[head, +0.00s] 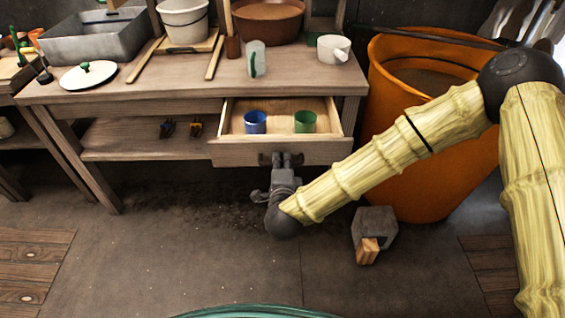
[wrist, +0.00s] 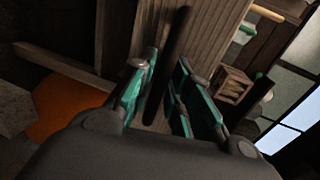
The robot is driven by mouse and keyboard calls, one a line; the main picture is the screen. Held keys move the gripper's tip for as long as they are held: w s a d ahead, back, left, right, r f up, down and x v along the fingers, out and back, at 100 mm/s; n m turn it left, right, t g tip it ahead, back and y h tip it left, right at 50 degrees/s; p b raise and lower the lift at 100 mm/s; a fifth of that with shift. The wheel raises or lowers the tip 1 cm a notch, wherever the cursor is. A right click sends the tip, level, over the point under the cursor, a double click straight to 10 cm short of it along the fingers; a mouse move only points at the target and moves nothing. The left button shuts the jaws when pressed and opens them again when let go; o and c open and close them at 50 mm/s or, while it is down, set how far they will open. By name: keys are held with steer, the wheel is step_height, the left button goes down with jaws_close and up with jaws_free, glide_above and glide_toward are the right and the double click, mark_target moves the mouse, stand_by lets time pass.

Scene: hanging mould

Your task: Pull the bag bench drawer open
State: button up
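The bag bench drawer (head: 239,152) stands pulled part of the way out of the wooden bench (head: 150,94) in the head view. A blue cup (head: 255,122) and a green cup (head: 305,121) stand inside it. My gripper (head: 287,160) is at the dark handle (head: 265,158) on the drawer front. In the wrist view the handle bar (wrist: 176,50) runs between the two teal-padded fingers of my gripper (wrist: 163,75). The fingers look closed in around the bar; the exact contact is partly hidden.
A large orange tub (head: 420,165) stands right of the bench, behind my arm. A grey hollow block (head: 375,225) with a wooden piece (head: 368,251) lies on the floor right of my gripper. The floor in front of the drawer (head: 190,250) is clear.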

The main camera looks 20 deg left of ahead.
steer(key=shift+s, duration=0.1)
steer(key=v, duration=1.1)
steer(key=shift+s+d, duration=0.25)
steer(key=shift+s, duration=0.05)
steer(key=shift+r, duration=0.1)
steer(key=s+d+f+n+g+h, duration=0.1)
steer(key=d+f+n+g, duration=0.15)
steer(key=d+f, duration=0.4)
steer(key=s+d+f+n+g, duration=0.2)
steer(key=d+f+n, duration=0.15)
steer(key=f, duration=0.55)
steer(key=s+d+f+n+g+h, duration=0.2)
steer(key=s+d+f+g, duration=0.15)
steer(key=d+f, duration=0.4)
steer(key=s+d+f+n+g+h, duration=0.15)
steer(key=s+d+f, duration=0.35)
steer(key=d, duration=0.6)
steer(key=s+d+f+n+g+h, duration=0.1)
steer(key=s+d+n+g, duration=0.1)
steer(key=s+d, duration=0.4)
steer(key=s+d+f+n+g+h, duration=0.1)
steer(key=s+d+f+g, duration=0.15)
steer(key=d, duration=0.55)
step_height(320, 180, up, 15)
steer(key=p, duration=1.4)
steer(key=shift+s+d, duration=0.3)
steer(key=shift+s, duration=0.1)
